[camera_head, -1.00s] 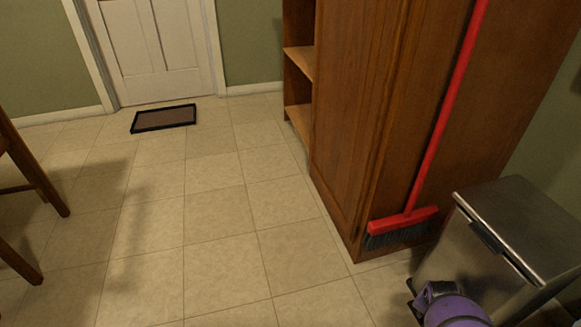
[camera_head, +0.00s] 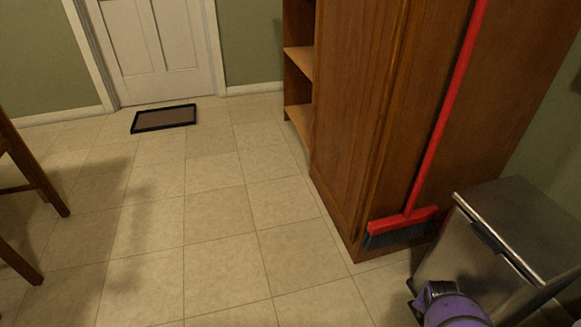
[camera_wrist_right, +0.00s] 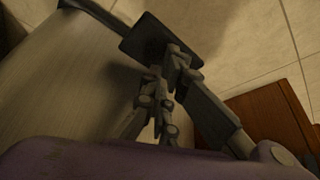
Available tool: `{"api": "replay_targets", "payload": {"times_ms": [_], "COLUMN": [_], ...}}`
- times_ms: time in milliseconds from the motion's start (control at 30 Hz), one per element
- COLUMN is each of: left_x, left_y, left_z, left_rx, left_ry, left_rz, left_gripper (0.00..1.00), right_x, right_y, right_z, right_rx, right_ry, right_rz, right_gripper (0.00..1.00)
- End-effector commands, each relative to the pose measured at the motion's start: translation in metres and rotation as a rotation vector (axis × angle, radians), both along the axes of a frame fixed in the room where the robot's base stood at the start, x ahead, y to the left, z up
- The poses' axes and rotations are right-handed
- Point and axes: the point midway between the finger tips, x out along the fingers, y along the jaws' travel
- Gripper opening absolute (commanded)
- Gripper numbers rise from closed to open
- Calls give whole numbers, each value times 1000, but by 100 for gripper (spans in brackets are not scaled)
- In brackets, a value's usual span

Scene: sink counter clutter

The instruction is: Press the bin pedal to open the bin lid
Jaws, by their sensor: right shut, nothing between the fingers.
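The metal bin (camera_head: 462,262) stands at the lower right in the head view, and its dark lid (camera_head: 530,225) lies flat and closed. In the right wrist view, the bin's grey side (camera_wrist_right: 75,85) fills the left, and the dark flat pedal (camera_wrist_right: 140,38) juts from its base over the floor. My right gripper (camera_wrist_right: 168,68) is shut and empty, its fingertips at the pedal's near edge. I cannot tell whether they press on it. My purple right wrist shows low in front of the bin in the head view and hides the gripper there. My left gripper is not in view.
A wooden cabinet (camera_head: 345,110) stands just beyond the bin, with a red broom (camera_head: 428,160) leaning on it. A chair (camera_head: 35,175) is at the left edge. A doormat (camera_head: 163,118) lies by the white door. The tiled floor between is clear.

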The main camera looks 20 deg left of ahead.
Motion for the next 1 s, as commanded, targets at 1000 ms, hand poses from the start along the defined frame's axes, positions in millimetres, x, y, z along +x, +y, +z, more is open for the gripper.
{"api": "replay_targets", "payload": {"times_ms": [1000], "left_x": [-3], "left_y": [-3], "left_z": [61], "left_rx": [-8], "left_ry": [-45], "left_rz": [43], "left_gripper": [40], "right_x": [1], "right_y": [0], "right_z": [99], "right_rx": [0], "right_ry": [-2], "right_rz": [-1], "right_gripper": [0]}}
